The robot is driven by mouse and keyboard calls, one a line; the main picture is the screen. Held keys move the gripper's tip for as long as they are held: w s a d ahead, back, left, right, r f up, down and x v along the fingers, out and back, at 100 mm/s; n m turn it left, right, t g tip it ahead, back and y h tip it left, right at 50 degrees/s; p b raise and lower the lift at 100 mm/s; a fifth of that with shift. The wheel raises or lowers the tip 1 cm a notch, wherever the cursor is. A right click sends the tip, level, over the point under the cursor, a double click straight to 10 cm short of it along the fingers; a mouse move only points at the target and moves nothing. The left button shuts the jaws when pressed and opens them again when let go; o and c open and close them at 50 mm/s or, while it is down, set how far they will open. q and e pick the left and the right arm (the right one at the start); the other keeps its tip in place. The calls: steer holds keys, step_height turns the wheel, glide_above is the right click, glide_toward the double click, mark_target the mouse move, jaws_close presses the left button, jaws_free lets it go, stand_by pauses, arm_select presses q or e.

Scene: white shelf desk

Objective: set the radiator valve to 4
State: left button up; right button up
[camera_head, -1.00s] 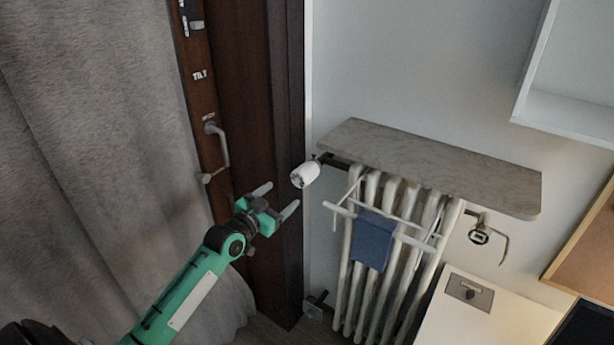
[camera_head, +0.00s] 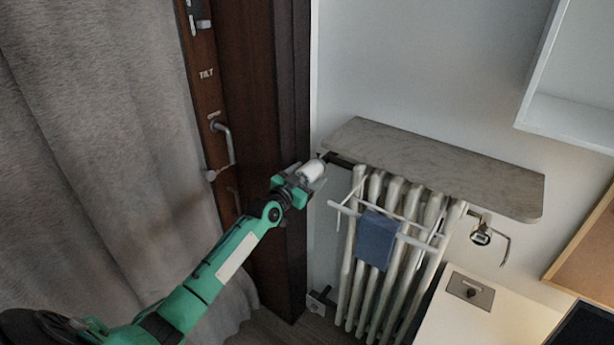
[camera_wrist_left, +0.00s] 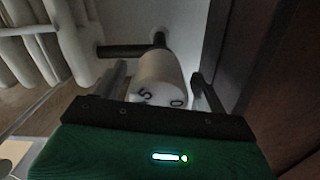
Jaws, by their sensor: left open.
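The white radiator valve (camera_head: 312,170) sits at the upper left end of the radiator (camera_head: 385,240), on a dark pipe. My left gripper (camera_head: 306,174) is open, with its fingers on either side of the valve head. In the left wrist view the valve (camera_wrist_left: 158,78) stands between the two fingers, and a gap shows at least on the right side. The digits 5 and 0 show on its near end; the pointer mark cannot be made out. My right gripper is not in view.
A stone shelf (camera_head: 440,168) lies over the radiator. A drying rack with a blue cloth (camera_head: 376,240) hangs on its front. A dark wooden door frame (camera_head: 292,120) with a handle (camera_head: 226,148) and a grey curtain (camera_head: 90,150) are to the left.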

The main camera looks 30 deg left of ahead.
arm_select(q)
steer(key=shift+c, duration=0.3)
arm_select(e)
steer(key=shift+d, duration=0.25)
arm_select(q)
steer(key=c, duration=0.9)
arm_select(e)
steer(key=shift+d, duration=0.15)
